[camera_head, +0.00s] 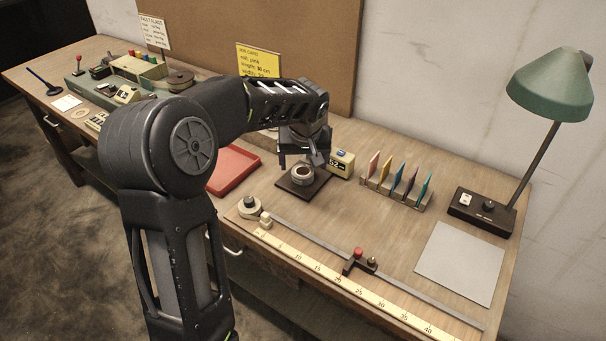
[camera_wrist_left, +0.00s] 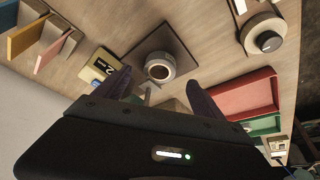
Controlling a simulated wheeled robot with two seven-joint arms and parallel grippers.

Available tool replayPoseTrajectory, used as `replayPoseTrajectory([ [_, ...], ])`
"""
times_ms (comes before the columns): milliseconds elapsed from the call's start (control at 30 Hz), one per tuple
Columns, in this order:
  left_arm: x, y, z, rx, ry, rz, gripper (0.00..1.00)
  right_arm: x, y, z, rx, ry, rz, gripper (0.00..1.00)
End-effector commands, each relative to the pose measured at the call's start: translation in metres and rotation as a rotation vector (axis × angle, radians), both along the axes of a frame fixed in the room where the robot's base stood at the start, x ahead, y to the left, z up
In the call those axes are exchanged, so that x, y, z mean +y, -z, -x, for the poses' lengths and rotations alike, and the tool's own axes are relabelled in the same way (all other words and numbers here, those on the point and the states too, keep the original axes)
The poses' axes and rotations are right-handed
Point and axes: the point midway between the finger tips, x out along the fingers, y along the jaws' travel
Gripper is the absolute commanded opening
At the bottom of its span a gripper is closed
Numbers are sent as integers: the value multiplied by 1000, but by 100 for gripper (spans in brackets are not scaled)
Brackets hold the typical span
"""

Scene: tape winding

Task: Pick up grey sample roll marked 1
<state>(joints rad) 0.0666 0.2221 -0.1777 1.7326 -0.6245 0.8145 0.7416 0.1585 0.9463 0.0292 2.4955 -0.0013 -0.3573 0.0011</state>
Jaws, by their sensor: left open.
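A pale grey roll (camera_head: 302,175) with a dark centre sits on a dark square pad (camera_head: 290,190). It also shows in the left wrist view (camera_wrist_left: 160,68), resting on the pad (camera_wrist_left: 178,42). No mark 1 can be read on it. My left gripper (camera_head: 303,158) is above and just behind the roll, pointing down. In the left wrist view my left gripper (camera_wrist_left: 158,80) is open, its two dark fingers spread with nothing between them. The roll appears beyond the fingertips, roughly between them. My right gripper is not in view.
A cream display box (camera_head: 342,162) stands close behind the pad. Coloured cards (camera_head: 398,178) stand in a rack to the right. A red tray (camera_head: 232,170) lies left. A ruler (camera_head: 350,287) runs along the front. A green lamp (camera_head: 553,85) stands right.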

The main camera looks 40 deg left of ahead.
Motion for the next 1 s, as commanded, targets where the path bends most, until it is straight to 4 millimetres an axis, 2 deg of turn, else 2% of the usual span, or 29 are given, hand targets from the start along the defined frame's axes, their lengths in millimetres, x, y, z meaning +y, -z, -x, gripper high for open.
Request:
replayPoseTrajectory([
  [267, 1, 2, -1, 1, 0, 0, 79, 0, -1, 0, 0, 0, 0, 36],
  [667, 13, 46, -16, 1, -1, 1, 79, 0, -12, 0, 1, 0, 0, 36],
  [1000, 13, 47, -17, -1, -1, 1, 79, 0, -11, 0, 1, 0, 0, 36],
])
